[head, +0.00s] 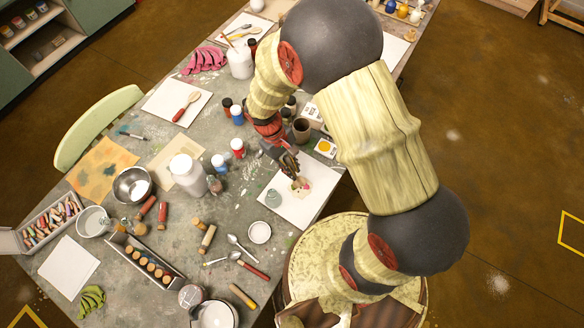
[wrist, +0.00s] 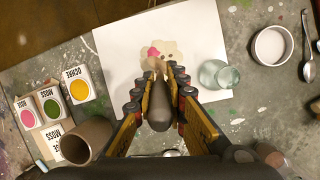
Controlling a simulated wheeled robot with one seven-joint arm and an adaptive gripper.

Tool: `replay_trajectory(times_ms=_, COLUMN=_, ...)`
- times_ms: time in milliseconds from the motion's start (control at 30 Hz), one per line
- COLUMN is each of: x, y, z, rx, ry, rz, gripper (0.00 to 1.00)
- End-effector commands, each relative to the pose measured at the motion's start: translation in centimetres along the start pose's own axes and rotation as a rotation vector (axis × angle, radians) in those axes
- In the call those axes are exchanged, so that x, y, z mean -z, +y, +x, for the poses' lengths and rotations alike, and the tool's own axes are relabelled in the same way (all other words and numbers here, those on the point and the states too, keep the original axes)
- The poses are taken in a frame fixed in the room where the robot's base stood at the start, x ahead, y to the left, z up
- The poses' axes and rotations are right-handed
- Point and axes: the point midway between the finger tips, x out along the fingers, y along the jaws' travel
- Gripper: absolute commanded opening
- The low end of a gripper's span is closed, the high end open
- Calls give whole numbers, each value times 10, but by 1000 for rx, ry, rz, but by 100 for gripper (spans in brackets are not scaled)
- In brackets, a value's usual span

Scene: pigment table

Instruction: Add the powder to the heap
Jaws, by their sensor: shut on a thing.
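My gripper (wrist: 158,85) is shut on a tool with a thick dark handle (wrist: 158,116) and a tan front end, which looks like a spoon or scoop. In the head view my gripper (head: 291,167) is low over a white sheet (head: 288,209), which also shows in the wrist view (wrist: 113,58). A cream patch (wrist: 178,47) with a small pink spot (wrist: 153,52) lies on the sheet, just beyond the tool's tip. I cannot tell whether the pink is powder on the sheet or on the tool. The tool's tip and any load are unclear.
A greenish glass piece (wrist: 215,74) stands on the sheet to the right. A white dish (wrist: 271,45) and spoon (wrist: 308,62) lie farther right. A brown cup (wrist: 87,141) and pigment boxes marked OCHRE (wrist: 77,86), MOSS (wrist: 48,102) and ROSE (wrist: 28,115) stand left.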

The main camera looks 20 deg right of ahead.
Motion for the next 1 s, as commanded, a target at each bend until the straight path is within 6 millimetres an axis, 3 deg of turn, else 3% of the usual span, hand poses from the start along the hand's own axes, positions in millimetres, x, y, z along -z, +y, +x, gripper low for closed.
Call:
replay_trajectory(times_ms=233, x=-3, y=0, z=-4, rx=1, ry=-2, rz=0, gripper=0)
replay_trajectory(times_ms=1000, x=-20, y=5, z=-58, rx=0, ry=-1, rz=0, gripper=0)
